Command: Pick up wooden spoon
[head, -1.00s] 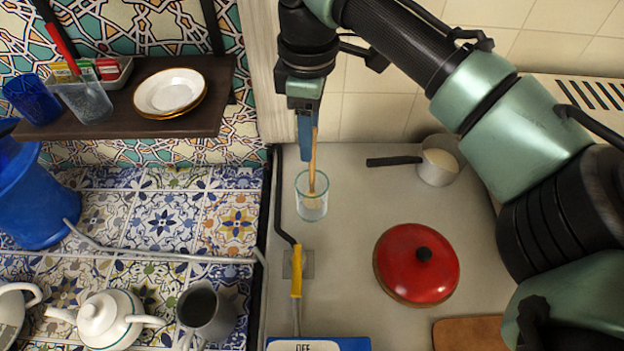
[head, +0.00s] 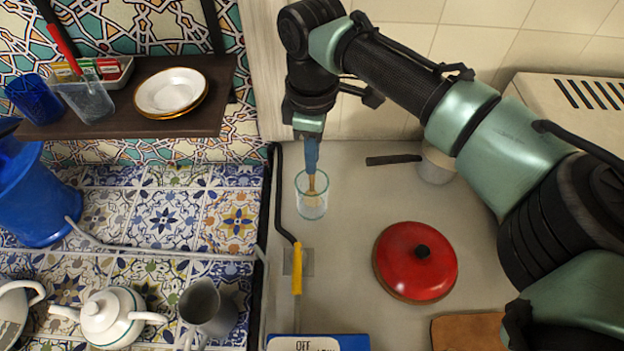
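The wooden spoon (head: 311,187) stands in a clear glass (head: 312,207) on the grey counter, left of the red lid. Its lower part shows through the glass. My gripper (head: 311,166) points down just above the glass, with its blue fingers at the upper end of the spoon. The fingers hide the top of the handle. Seen from this side, I cannot tell whether they are closed on it or apart around it.
A red lid (head: 415,262) with a black knob lies right of the glass. A small pot with a dark handle (head: 394,160) stands behind. A wooden shelf (head: 215,100) with plates is at the left.

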